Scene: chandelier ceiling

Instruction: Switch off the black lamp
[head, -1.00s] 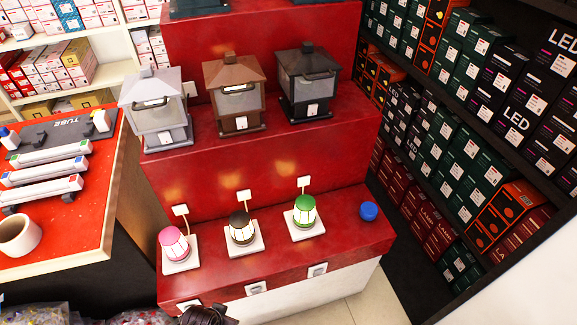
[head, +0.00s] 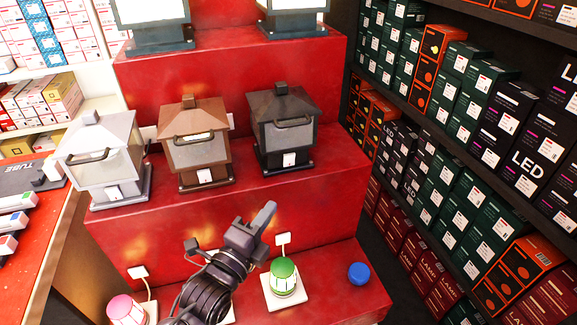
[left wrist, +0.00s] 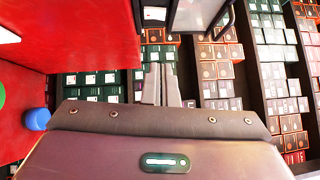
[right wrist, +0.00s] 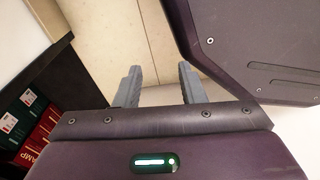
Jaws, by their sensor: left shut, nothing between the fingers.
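A black lantern (head: 284,127) with a grey panel, a handle and a white tag stands upright at the right end of the middle red step (head: 330,175). I cannot tell whether it is lit. My left gripper (head: 268,208) is shut and empty, below and in front of this lantern, apart from it in the head view. In the left wrist view its fingers (left wrist: 161,86) are together, and a dark-framed panel (left wrist: 197,15) is close above them. A small black-topped lamp on the lower step is now hidden behind my left arm. My right gripper (right wrist: 158,88) is open and empty.
Brown (head: 195,145) and white (head: 102,165) lanterns stand left of the black one. A green lamp (head: 283,278), pink lamp (head: 126,311) and blue round object (head: 358,273) are on the lower step. Shelves of boxes (head: 440,170) line the right side.

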